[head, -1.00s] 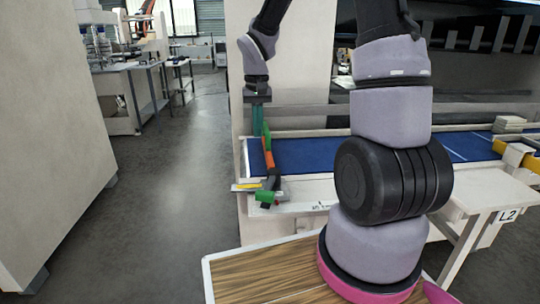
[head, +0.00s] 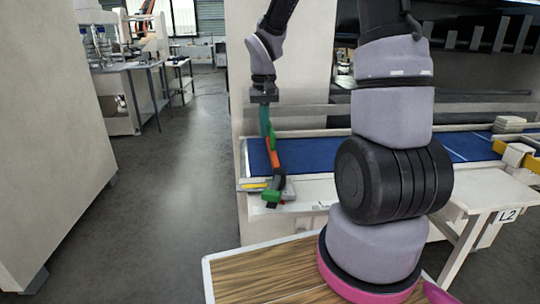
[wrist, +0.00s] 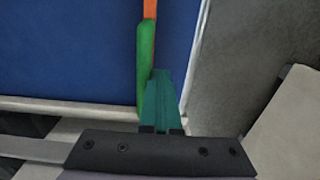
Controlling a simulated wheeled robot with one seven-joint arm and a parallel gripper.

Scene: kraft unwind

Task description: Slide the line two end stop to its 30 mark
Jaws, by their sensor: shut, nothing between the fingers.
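The end stop is an orange and green arm (head: 274,158) lying across the left end of the blue belt. Its green and black front part (head: 273,194) sits at the front rail, beside a grey plate with a yellow strip (head: 253,186). My gripper (head: 265,132) points down with its teal fingers shut and empty, close against the stop's green far end. In the wrist view the green end (wrist: 146,65) lies directly left of my teal fingers (wrist: 168,80); whether they touch is unclear. Small dark marks (head: 322,206) show on the front rail, too small to read.
The blue belt (head: 320,152) runs clear to the right of the stop, partly hidden behind my arm. A yellow part (head: 515,155) and a pale stack (head: 508,124) are at the far right. An L2 label (head: 507,216) is at front right. Open floor lies left.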

